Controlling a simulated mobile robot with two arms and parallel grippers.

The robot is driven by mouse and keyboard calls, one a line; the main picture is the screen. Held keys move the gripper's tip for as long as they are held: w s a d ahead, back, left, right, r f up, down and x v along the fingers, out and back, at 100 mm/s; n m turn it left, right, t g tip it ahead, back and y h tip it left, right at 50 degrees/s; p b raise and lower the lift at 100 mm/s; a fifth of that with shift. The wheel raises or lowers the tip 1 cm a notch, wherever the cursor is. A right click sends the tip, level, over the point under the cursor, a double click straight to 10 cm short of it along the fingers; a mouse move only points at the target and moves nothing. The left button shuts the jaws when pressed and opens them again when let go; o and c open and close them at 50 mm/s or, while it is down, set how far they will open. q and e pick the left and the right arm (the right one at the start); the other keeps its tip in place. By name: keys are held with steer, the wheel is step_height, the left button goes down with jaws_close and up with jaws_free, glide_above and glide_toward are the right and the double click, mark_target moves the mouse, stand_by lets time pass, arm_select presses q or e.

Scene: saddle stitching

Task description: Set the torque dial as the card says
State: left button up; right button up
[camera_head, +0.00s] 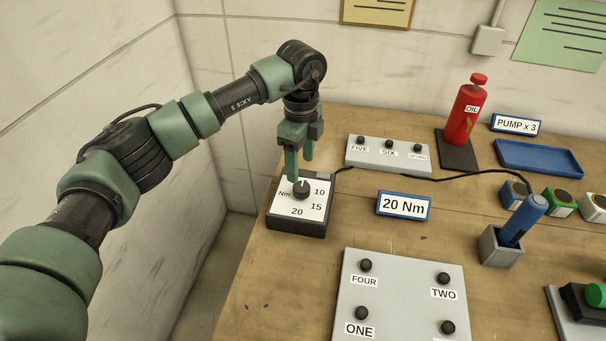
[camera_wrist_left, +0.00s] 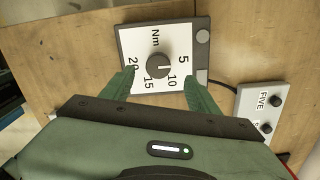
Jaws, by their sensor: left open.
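The torque dial (camera_head: 297,220) is a dark box with a white face and a round black knob (camera_head: 302,189). In the wrist view, the dial (camera_wrist_left: 124,44) shows 5, 10, 15 and 20 around its knob (camera_wrist_left: 158,66). The knob's small white mark seems to point between 5 and 10. The card (camera_head: 403,206) reads "20 Nm" and stands right of the dial. My left gripper (camera_head: 300,169) is open and points down above the dial. In the wrist view its fingers (camera_wrist_left: 159,72) appear on either side of the knob. Contact cannot be told. My right gripper is out of view.
A button panel (camera_head: 375,157) stands behind the card, with a black cable nearby. A larger panel (camera_head: 395,290) with labelled buttons lies in front. The wall is left of the table.

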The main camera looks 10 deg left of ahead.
mark_target(301, 186)
arm_select(q)
steer(key=shift+s+f+p, duration=0.25)
steer(key=shift+f+p, duration=0.3)
steer(key=shift+f, duration=0.7)
step_height(301, 186, down, 4)
steer(key=shift+w+d+r+p, duration=0.1)
steer(key=shift+r+p, duration=0.1)
steer(key=shift+p, duration=0.3)
steer(key=shift+f, duration=0.45)
steer(key=c, duration=1.3)
jaws_close()
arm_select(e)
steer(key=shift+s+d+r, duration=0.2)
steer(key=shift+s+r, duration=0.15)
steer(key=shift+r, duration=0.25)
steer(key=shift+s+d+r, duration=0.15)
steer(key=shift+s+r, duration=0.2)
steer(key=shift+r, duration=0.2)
